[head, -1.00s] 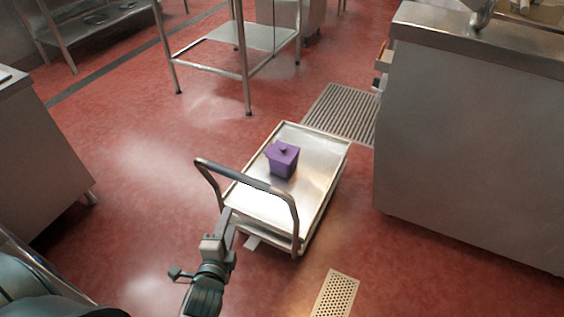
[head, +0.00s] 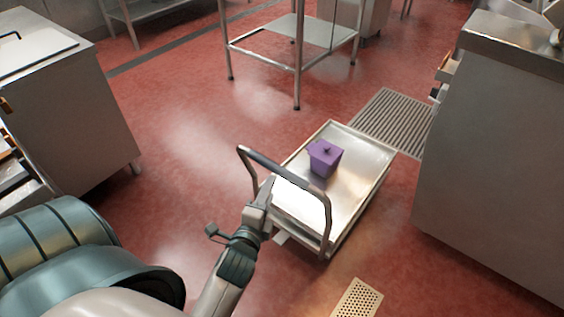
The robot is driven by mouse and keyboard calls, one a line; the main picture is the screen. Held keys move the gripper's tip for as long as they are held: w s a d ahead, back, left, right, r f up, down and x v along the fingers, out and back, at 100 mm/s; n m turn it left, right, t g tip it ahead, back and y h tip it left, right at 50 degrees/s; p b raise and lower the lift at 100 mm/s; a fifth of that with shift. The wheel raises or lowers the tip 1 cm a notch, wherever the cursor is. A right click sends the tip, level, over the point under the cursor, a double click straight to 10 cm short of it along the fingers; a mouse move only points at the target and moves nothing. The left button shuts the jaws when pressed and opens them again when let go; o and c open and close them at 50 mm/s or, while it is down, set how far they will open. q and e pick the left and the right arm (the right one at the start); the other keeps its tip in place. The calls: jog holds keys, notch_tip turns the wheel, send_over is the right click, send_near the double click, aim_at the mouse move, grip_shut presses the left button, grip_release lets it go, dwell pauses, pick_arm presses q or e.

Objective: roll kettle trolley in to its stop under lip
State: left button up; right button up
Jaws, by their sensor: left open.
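The kettle trolley (head: 365,165) is a flat steel cart with a raised rim and a lower deck, standing on the red floor right of centre. A purple lidded box (head: 325,158) stands on its top. The trolley's dark tubular push handle (head: 285,170) rises at its near left end. My left gripper (head: 268,190) is open at the handle's left part, overlapping it in the picture; whether it touches the bar I cannot tell. My right gripper is out of view. No kettle, stop or lip can be made out for certain.
A floor grating (head: 390,122) lies just beyond the trolley's far end. A tall steel counter (head: 490,150) stands close on the right. A steel table (head: 265,48) stands behind, and a cabinet (head: 75,110) at left. Open floor lies left of the trolley.

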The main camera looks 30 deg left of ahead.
pick_arm(q)
jog(key=x, duration=1.4)
jog(key=shift+w+b, duration=0.25)
jog(key=shift+b, duration=0.15)
jog(key=shift+a+f, duration=0.1)
jog(key=shift+a, duration=0.05)
grip_shut()
